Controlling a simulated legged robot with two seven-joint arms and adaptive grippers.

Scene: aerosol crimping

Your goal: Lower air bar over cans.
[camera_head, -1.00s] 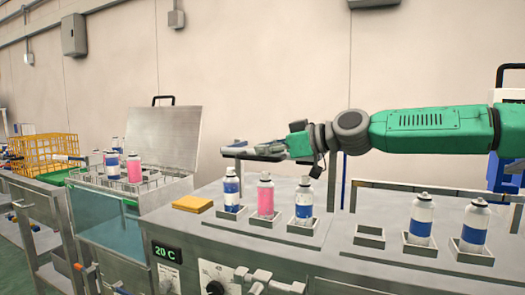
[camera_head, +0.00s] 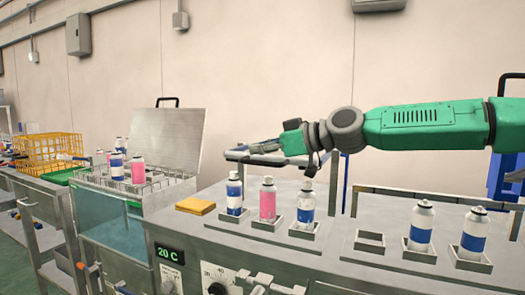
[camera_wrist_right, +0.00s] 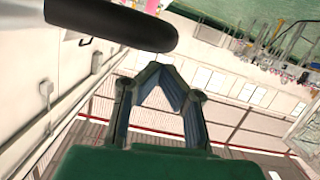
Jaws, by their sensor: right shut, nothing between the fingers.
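My right gripper (camera_head: 262,148) is shut and empty by the bar; contact is unclear. In the right wrist view its fingers (camera_wrist_right: 160,72) converge, and a dark rounded bar (camera_wrist_right: 110,22) crosses close by. My left gripper is out of view.
Two more blue-white cans (camera_head: 420,228) (camera_head: 472,235) stand on the right, beside an empty holder (camera_head: 369,242). A yellow sponge (camera_head: 195,206) lies left of the cans. An open-lidded bath (camera_head: 115,225) with cans and a yellow basket (camera_head: 48,150) are farther left.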

